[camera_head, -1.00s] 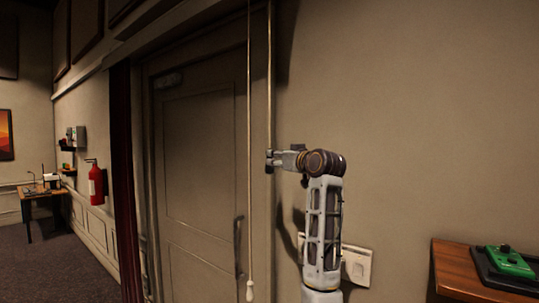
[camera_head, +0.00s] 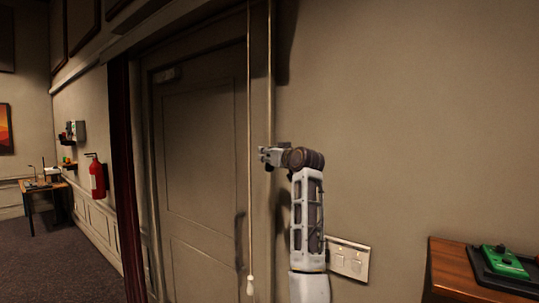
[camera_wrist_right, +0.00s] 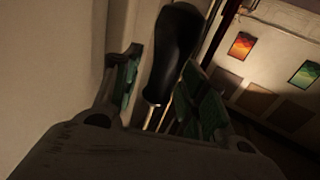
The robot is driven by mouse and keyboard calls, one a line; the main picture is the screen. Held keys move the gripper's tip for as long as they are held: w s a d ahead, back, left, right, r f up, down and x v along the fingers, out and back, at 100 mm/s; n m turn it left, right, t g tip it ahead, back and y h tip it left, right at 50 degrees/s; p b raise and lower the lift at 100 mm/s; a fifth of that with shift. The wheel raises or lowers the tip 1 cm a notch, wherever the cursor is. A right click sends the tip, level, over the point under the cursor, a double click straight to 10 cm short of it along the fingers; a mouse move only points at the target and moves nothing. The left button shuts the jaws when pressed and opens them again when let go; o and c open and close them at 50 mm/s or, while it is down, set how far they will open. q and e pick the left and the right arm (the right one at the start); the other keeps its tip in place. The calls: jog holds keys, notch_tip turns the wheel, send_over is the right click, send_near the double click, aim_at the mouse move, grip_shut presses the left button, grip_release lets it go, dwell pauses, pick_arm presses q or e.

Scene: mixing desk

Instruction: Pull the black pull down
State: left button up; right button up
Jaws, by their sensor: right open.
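The black pull (camera_wrist_right: 175,50) shows large in the right wrist view, between and just beyond the two fingers of my right gripper (camera_wrist_right: 160,88). The gripper is open, with a gap visible at least on the left side of the pull; contact on the right cannot be told. In the head view my right gripper (camera_head: 264,155) is at the lower end of the right-hand cord (camera_head: 269,80), in front of the wall. The pull itself is mostly hidden there by the fingers. My left gripper is in neither view.
A second cord with a pale pull (camera_head: 250,286) hangs just left, in front of the closed door (camera_head: 197,180). A switch plate (camera_head: 348,260) is on the wall beside my right arm. A wooden table (camera_head: 450,270) with a green device (camera_head: 503,262) stands lower right.

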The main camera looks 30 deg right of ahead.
jog(key=shift+c, duration=0.3)
grip_shut()
jog(key=shift+f, duration=0.15)
